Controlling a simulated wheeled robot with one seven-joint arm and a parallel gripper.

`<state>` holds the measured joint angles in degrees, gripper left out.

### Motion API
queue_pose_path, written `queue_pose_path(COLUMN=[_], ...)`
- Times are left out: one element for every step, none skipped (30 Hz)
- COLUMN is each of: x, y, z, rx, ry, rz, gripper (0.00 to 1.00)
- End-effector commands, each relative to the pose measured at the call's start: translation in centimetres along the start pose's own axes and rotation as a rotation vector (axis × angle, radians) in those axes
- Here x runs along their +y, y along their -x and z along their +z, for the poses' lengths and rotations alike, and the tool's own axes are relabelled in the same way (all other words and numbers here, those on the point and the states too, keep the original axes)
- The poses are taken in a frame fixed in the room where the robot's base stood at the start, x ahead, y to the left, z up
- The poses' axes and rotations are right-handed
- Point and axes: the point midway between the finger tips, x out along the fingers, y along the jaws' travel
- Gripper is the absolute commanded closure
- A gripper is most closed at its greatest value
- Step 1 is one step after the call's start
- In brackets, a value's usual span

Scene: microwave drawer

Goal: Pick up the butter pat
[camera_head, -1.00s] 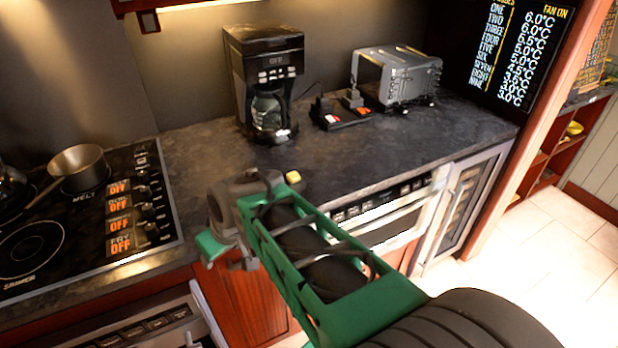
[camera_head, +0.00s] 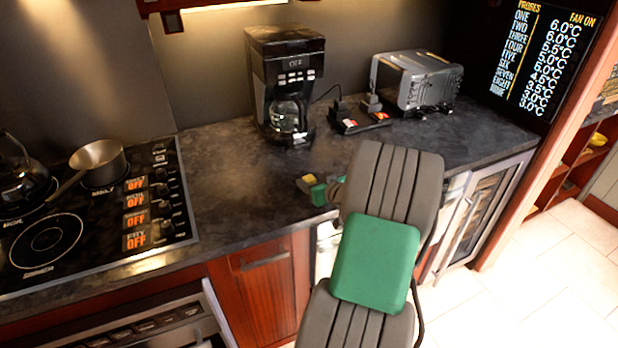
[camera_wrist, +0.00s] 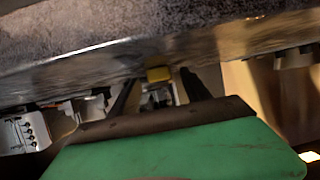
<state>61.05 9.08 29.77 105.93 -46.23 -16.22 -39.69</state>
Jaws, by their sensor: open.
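The butter pat, a small yellow block (camera_head: 309,178), sits on the dark countertop near its front edge. In the wrist view the butter pat (camera_wrist: 158,74) shows in line with the gap between the two dark fingers, just at or beyond their tips. My gripper (camera_wrist: 160,90) is open, with one finger on each side of that gap. In the head view my gripper (camera_head: 308,186) is low at the counter's edge, right by the butter pat and partly hidden by my arm. Whether a finger touches the pat cannot be told.
The dark counter (camera_head: 240,180) is clear left of the pat. A stove (camera_head: 100,215) with a saucepan (camera_head: 97,160) is at left. A coffee maker (camera_head: 285,85), red-marked items (camera_head: 358,118) and a toaster (camera_head: 416,80) stand behind. An appliance (camera_head: 325,250) is below the counter.

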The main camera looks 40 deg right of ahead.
Motion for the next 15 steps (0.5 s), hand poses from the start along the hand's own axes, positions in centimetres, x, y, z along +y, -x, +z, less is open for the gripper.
queue_pose_path(x=[-0.08,-0.06,-0.03,-0.02,-0.01,-0.01,-0.01,-0.02,-0.02,-0.02,-0.02,-0.02,-0.02,-0.03,-0.03], y=[-0.46,-0.6,-0.68,-0.68,-0.67,-0.65,-0.65,-0.64,-0.64,-0.64,-0.63,-0.63,-0.62,-0.62,-0.62], z=[-0.01,0.0,0.02,0.04,0.05,0.05,0.06,0.06,0.06,0.07,0.06,0.07,0.07,0.07,0.07], rx=[-0.001,-0.001,0.0,0.0,0.0,0.0,-0.001,-0.001,-0.001,-0.001,-0.001,-0.001,-0.001,-0.001,-0.001], ry=[0.0,0.0,0.0,0.0,0.0,0.0,0.0,0.0,0.0,0.0,0.0,-0.001,-0.001,0.0,0.0], rz=[-0.001,-0.001,0.0,0.0,0.0,0.0,0.0,0.0,0.0,0.0,0.0,0.0,0.0,0.0,0.0], gripper=[0.44,0.44,0.44,0.44,0.44,0.44,0.44,0.44,0.48,0.5,0.53,0.56,0.58,0.61,0.64])
